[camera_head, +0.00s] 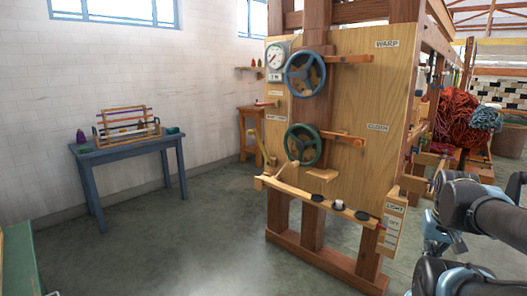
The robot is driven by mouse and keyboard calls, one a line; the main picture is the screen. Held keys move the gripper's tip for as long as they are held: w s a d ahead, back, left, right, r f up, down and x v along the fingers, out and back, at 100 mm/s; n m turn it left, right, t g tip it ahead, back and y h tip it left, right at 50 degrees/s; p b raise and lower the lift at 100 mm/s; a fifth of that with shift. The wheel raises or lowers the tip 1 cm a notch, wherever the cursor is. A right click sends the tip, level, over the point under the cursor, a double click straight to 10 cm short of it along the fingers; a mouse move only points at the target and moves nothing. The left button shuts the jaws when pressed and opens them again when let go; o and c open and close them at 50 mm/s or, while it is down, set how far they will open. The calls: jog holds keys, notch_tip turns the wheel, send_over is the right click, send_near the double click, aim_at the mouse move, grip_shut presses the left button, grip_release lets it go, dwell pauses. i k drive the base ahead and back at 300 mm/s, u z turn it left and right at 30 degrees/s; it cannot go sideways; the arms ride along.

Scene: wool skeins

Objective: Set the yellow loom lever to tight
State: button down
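A tall wooden loom panel (350,95) stands in the middle of the head view. A yellow lever (262,150) sticks out at the panel's left edge, slanting, with its upper end to the left and its lower end by the panel. The setting it is at cannot be read. Small white labels stand near the panel's left edge, too small to read. Dark links of my arm (460,205) fill the lower right, to the right of the panel and well away from the lever. My gripper does not show.
A blue handwheel (305,74) and a green one (303,145) are on the panel, with a gauge (276,57) at its upper left. A ledge (312,194) juts out below. A blue table (124,147) with a small loom stands left. The floor in front is clear.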

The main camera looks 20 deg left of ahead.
aim_at(262, 149)
jog(key=u, duration=1.9)
jog(key=i, duration=1.8)
jog(key=z, duration=1.8)
